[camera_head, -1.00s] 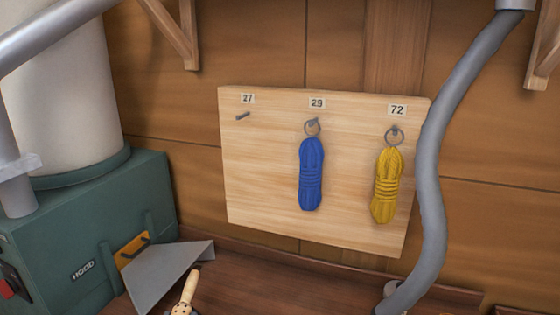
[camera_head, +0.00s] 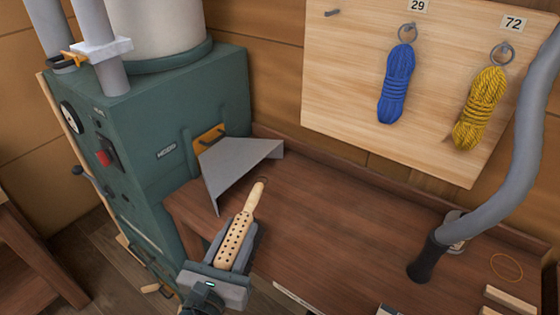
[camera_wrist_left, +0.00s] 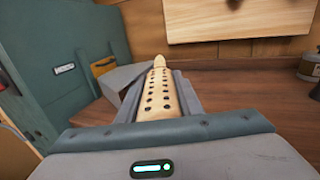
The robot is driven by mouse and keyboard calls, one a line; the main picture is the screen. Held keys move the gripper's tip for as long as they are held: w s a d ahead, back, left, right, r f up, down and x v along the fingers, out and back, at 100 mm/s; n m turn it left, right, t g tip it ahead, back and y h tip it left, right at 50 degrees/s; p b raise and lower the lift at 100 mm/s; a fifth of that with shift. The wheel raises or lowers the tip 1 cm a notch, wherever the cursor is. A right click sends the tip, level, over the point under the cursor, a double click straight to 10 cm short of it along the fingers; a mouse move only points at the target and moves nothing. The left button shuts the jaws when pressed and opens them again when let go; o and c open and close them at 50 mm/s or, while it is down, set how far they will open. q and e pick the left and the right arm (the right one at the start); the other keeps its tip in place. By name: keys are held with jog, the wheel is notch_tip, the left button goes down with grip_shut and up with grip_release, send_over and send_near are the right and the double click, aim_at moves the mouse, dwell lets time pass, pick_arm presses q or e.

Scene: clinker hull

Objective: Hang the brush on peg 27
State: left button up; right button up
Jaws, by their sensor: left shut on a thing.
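My left gripper (camera_head: 235,250) is shut on the brush (camera_head: 236,240), a pale wooden piece with rows of dark holes and a narrow handle end pointing away. A small ring shows at its far tip. The brush also shows between the jaws in the left wrist view (camera_wrist_left: 160,92). The peg board (camera_head: 345,85) is on the wall beyond, up and to the right of the gripper. A bare grey peg (camera_head: 332,12) sticks out at its upper left; its number label is out of view. My right gripper is not in view.
A blue rope coil (camera_head: 397,85) hangs under label 29 and a yellow one (camera_head: 481,108) under label 72. A green machine (camera_head: 165,130) with a grey metal hood (camera_head: 235,168) stands left. A grey hose (camera_head: 515,160) hangs right. The brown bench top (camera_head: 340,220) is largely clear.

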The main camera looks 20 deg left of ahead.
pick_arm(q)
jog(key=w+d+r+m+g+h, duration=0.1)
jog(key=w+d+m+h, duration=0.3)
jog(key=w+d, duration=0.7)
jog(key=w+r+h, duration=0.1)
jog(key=w+h, duration=0.1)
jog(key=w, duration=0.2)
jog(key=shift+w+d, duration=0.35)
jog(key=shift+d, duration=0.05)
jog(key=shift+a+f, duration=0.1)
